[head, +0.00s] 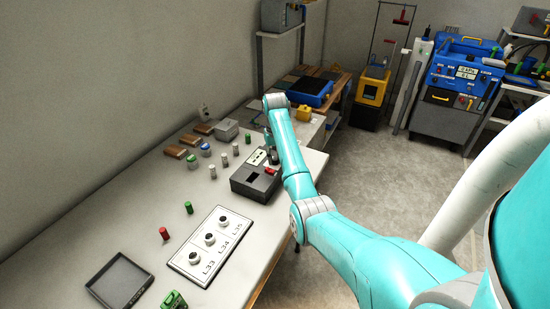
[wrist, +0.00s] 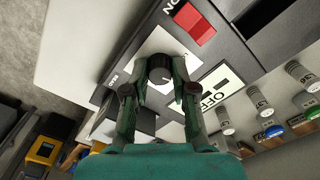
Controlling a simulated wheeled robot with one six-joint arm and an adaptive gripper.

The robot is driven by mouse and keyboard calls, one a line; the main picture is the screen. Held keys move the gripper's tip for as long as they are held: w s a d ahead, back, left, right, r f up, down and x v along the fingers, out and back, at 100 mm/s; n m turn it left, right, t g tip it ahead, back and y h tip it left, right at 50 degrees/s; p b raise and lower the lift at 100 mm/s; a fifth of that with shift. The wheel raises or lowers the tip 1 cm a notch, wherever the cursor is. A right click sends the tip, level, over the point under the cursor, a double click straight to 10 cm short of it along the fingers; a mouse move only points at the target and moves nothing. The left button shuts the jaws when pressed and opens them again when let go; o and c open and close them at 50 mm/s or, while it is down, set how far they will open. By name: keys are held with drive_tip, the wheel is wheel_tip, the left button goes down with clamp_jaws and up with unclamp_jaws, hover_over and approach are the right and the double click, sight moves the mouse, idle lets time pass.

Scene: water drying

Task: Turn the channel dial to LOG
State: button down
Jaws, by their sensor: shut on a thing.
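The channel dial (wrist: 160,67) is a small dark round knob on a white square plate in the wrist view, with a light mark on its face. My gripper (wrist: 160,85) has one finger on each side of it and is shut on it. The dial is on a dark grey device (head: 251,188) on the table; in the head view my arm and gripper (head: 272,152) cover the dial. No LOG mark can be read, and which position the dial points to cannot be told.
Beside the dial are a red switch (wrist: 195,24) near ON lettering and a white OFF plate (wrist: 211,92). Several small labelled cylinders (wrist: 257,104) stand nearby.

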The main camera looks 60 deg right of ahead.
drive_tip(key=n, duration=0.4)
drive_tip(key=shift+n, duration=0.3)
drive_tip(key=n, duration=0.4)
idle(0.3)
drive_tip(key=c, duration=0.9)
unclamp_jaws()
drive_tip(key=shift+c, duration=0.2)
